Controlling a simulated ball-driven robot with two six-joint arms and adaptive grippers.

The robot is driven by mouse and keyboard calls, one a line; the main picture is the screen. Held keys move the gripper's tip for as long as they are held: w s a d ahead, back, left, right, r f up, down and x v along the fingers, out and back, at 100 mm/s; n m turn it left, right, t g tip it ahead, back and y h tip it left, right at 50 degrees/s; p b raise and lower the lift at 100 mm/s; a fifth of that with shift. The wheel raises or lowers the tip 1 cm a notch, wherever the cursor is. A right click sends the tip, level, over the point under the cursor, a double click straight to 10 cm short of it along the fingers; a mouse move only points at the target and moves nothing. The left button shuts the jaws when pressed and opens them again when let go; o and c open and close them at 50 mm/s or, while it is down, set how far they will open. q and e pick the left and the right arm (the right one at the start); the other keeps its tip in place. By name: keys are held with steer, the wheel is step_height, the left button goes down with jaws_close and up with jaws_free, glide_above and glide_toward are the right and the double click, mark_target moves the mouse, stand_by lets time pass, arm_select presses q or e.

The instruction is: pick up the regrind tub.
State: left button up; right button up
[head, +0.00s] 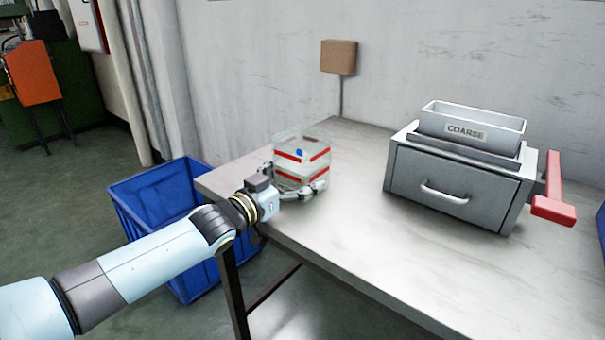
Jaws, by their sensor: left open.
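The regrind tub (302,159) looks like a clear, see-through container with red bands and a small blue spot. It stands near the left end of the grey table. My left gripper (296,187) is at the tub, with one finger at its left side and the other along its lower front right. The jaws are open around the tub; whether the fingers touch it cannot be told. The tub hides part of the far finger. My right gripper is not in the picture.
A grey grinder box (455,175) marked COARSE, with a drawer and a red handle (553,207), stands right on the table (370,250). A blue crate (150,190) is on the floor left of the table. The table's middle and front are clear.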

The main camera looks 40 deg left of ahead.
arm_select(q)
steer(key=shift+c, duration=0.4)
steer(key=c, duration=1.1)
steer(key=shift+c, duration=0.3)
steer(key=shift+r, duration=0.1)
steer(key=shift+w, duration=0.1)
